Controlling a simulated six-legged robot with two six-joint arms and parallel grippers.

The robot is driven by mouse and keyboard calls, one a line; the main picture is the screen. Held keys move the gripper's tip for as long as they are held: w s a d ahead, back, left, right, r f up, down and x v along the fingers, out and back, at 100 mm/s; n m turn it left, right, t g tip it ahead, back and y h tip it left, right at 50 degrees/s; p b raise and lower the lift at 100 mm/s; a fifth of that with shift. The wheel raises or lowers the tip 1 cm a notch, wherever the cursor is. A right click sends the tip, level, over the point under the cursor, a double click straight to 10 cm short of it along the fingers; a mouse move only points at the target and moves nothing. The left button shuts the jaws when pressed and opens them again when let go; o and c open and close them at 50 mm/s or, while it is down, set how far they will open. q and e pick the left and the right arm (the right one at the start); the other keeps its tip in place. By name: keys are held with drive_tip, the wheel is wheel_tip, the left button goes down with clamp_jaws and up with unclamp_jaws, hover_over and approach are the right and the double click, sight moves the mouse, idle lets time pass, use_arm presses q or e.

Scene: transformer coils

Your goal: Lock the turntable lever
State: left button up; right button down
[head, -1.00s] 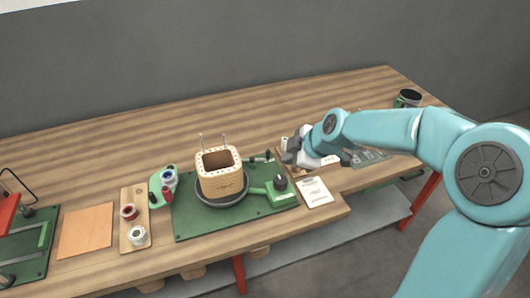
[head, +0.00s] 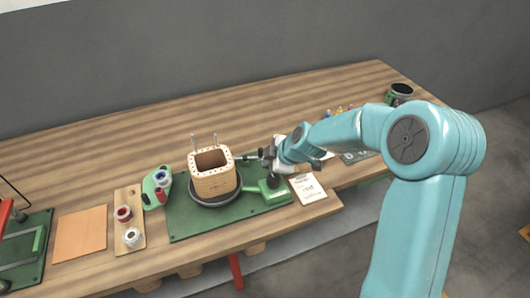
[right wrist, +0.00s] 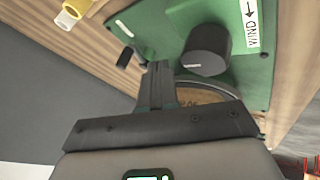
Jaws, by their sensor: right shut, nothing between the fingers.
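The turntable (head: 228,202) is a dark round plate on a green base (head: 185,228), and a wooden coil former (head: 213,184) stands on it. A lever (head: 240,158) with a dark end sits at the base's back right. My right gripper (head: 266,157) is close to the lever's right end, above the base; contact cannot be told. In the right wrist view its fingers (right wrist: 158,70) are shut and empty. A small black grip (right wrist: 125,58), seemingly the lever's, is just left of them. A black knob (right wrist: 205,48) is to their right. My left gripper is not in view.
A spool board (head: 130,205) and orange sheet (head: 80,233) lie left. A dark cup (head: 399,93) stands at the back right.

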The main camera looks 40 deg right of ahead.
drive_tip(key=w, duration=0.1)
drive_tip(key=w+p, duration=0.1)
drive_tip(key=w+d+f+p, duration=0.1)
drive_tip(key=shift+w+d, duration=0.1)
drive_tip(key=shift+w, duration=0.2)
drive_tip(key=shift+w+d, duration=0.3)
drive_tip(key=shift+w, duration=0.1)
drive_tip(key=shift+f, duration=0.1)
